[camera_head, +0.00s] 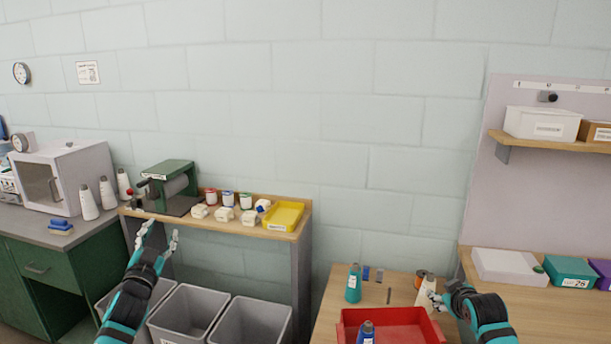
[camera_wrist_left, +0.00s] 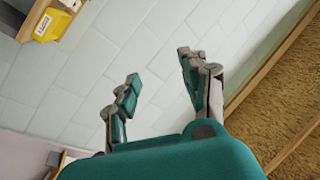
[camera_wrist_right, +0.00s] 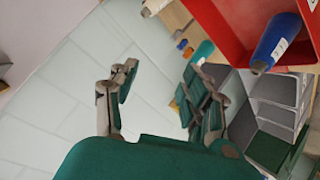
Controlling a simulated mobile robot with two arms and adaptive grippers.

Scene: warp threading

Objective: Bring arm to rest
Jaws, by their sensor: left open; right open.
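My left gripper (camera_head: 157,236) is open and empty in the head view, in front of the wooden shelf with the green winding machine. It also shows open in the left wrist view (camera_wrist_left: 160,78), with nothing between its fingers. My right gripper (camera_head: 444,297) is at the right of the red tray in the head view, close to a pale cone. In the right wrist view the right gripper (camera_wrist_right: 160,85) is open, with its fingers apart and nothing held between them.
The wooden shelf carries a green machine (camera_head: 167,187), several small white items and a yellow tray (camera_head: 284,216). Grey bins (camera_head: 188,308) stand below.

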